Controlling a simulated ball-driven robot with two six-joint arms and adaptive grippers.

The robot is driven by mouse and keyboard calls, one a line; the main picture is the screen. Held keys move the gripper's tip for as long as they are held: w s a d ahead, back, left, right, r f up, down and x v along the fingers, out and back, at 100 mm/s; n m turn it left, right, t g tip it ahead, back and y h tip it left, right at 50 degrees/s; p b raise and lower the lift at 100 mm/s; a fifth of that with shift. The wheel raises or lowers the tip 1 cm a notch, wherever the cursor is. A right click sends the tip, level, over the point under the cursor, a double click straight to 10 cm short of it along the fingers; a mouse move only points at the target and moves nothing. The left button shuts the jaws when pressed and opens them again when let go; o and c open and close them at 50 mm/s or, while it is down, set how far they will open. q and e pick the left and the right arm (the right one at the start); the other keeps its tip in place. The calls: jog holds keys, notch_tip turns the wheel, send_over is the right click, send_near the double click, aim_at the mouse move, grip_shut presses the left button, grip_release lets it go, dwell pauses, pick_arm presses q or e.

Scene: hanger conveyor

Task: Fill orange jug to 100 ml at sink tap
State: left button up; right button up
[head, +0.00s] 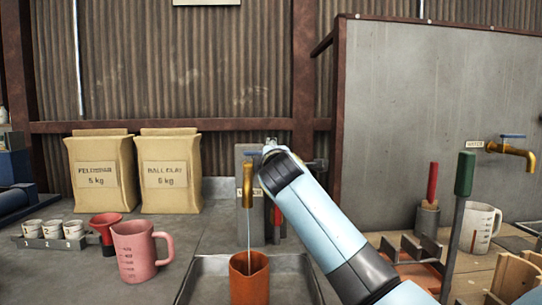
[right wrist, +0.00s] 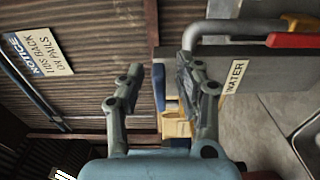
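The orange jug (head: 249,282) stands upright in the metal sink tray (head: 205,268), directly under the brass tap (head: 248,183). A thin pale stream of water (head: 248,230) runs from the spout down into its mouth. The water level and any scale marks cannot be made out. My right arm reaches in from the lower right, and its gripper (head: 273,148) is beside the top of the tap. In the right wrist view the right gripper (right wrist: 160,85) has its fingers apart, with the blue tap lever (right wrist: 159,88) between them. My left gripper is not in view.
A pink jug (head: 138,252), a red funnel (head: 106,230) and small cups (head: 52,229) stand left. Two paper sacks (head: 100,175) stand behind. A white jug (head: 481,228) stands right, under another brass tap (head: 510,150). Upright tools and wooden racks crowd the right front.

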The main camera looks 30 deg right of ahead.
jog(key=v, duration=1.2)
dwell(6.8)
